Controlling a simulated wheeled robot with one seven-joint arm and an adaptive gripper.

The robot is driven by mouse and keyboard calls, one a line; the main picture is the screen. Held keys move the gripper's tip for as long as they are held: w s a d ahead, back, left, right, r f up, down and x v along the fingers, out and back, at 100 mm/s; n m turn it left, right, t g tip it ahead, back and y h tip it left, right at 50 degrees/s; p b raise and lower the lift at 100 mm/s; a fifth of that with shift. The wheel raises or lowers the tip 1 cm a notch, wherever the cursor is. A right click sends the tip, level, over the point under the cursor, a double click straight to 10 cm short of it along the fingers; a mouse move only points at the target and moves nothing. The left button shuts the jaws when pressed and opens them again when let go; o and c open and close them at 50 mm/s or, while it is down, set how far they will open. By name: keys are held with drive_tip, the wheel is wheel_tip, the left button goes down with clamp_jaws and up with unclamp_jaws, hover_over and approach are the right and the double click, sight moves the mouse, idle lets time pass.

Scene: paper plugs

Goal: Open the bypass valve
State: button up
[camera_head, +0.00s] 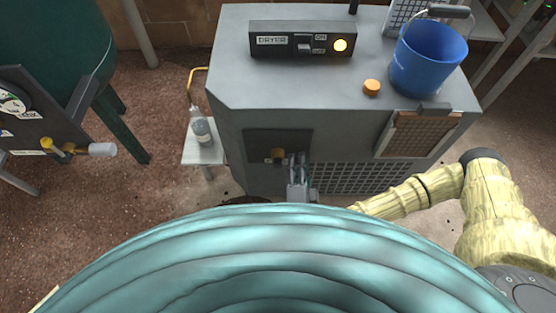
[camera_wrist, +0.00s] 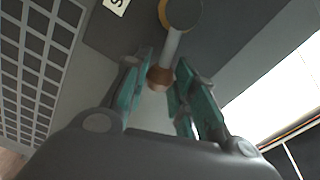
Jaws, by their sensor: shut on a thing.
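A valve on the dark front panel of the grey dryer shows its brass-coloured hub (camera_head: 278,155) in the head view, just left of my fingers. In the wrist view the valve's hub (camera_wrist: 181,12) is a dark disc with a gold rim, and a grey stem runs from it to a brown rounded end (camera_wrist: 160,79). My gripper (camera_head: 297,160) is at the panel, its teal fingers shut on the brown end of this handle. The fingers (camera_wrist: 161,84) stand on either side of it in the wrist view. The valve's label is cut off, so its name cannot be read.
The dryer (camera_head: 235,80) carries a switch panel with a lit yellow lamp (camera_head: 340,45), an orange cap (camera_head: 371,87) and a blue bucket (camera_head: 428,55) on top. A bottle (camera_head: 200,126) stands on a small stand at left. A green tank (camera_head: 45,45) with a gauge panel stands further left.

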drive_tip(key=shift+f+m+b, duration=0.3)
drive_tip(key=shift+f+m, duration=0.1)
drive_tip(key=shift+m, duration=0.2)
drive_tip(key=shift+f, duration=0.1)
drive_tip(key=shift+d+f+m+b, duration=0.1)
drive_tip(key=shift+f+m+b, duration=0.45)
drive_tip(key=shift+m+b, duration=0.65)
drive_tip(key=o, duration=0.8)
drive_tip(key=shift+s, duration=0.1)
